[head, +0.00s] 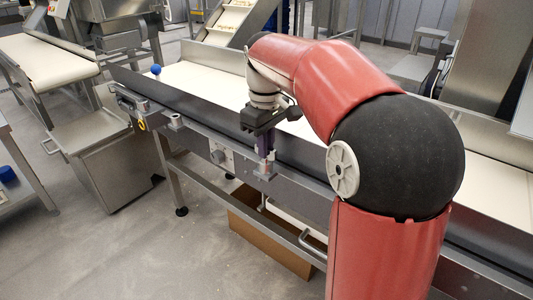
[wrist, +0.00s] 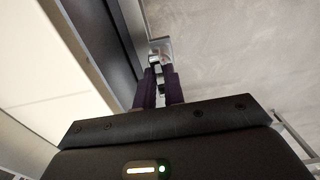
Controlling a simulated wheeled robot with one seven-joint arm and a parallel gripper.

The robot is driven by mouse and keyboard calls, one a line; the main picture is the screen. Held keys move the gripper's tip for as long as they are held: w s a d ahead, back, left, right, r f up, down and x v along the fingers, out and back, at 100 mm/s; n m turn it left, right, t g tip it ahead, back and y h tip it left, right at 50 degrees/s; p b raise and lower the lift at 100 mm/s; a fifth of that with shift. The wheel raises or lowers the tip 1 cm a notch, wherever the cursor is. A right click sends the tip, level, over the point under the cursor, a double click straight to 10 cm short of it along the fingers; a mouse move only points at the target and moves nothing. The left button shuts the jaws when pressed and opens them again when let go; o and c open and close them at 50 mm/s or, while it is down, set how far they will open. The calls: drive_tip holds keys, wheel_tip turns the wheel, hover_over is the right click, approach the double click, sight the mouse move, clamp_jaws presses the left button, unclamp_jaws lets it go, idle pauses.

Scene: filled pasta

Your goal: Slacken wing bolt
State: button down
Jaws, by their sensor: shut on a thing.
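My gripper (head: 266,155) points down at the near side rail of the conveyor, with its purple fingers at a small metal bracket (head: 265,173). In the wrist view the fingers (wrist: 159,76) are closed around a small metal piece, which looks like the wing bolt (wrist: 158,68). The fingers hide most of it, so its shape and turn cannot be told. The bracket's pale metal block (wrist: 160,48) shows just beyond the fingertips.
The conveyor's cream belt (head: 205,82) runs behind the dark side rail (head: 200,110). A blue ball knob (head: 156,69) stands at its left end. A similar bracket (head: 174,122) sits further left. A cardboard box (head: 262,235) is below. The floor in front is clear.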

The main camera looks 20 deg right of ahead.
drive_tip(key=n+p, duration=0.1)
drive_tip(key=n, duration=0.2)
drive_tip(key=shift+r+n+p, duration=0.2)
drive_tip(key=shift+n+p, duration=0.2)
drive_tip(key=n+p, duration=0.1)
drive_tip(key=n, duration=0.3)
drive_tip(key=shift+n+p, duration=0.3)
drive_tip(key=n, duration=0.3)
drive_tip(key=shift+f+p, duration=0.15)
drive_tip(key=shift+p, duration=0.15)
drive_tip(key=n, duration=0.5)
drive_tip(key=shift+n, duration=0.4)
drive_tip(key=c, duration=1.9)
unclamp_jaws()
drive_tip(key=shift+n, duration=0.5)
drive_tip(key=o, duration=0.7)
drive_tip(key=shift+o, duration=0.2)
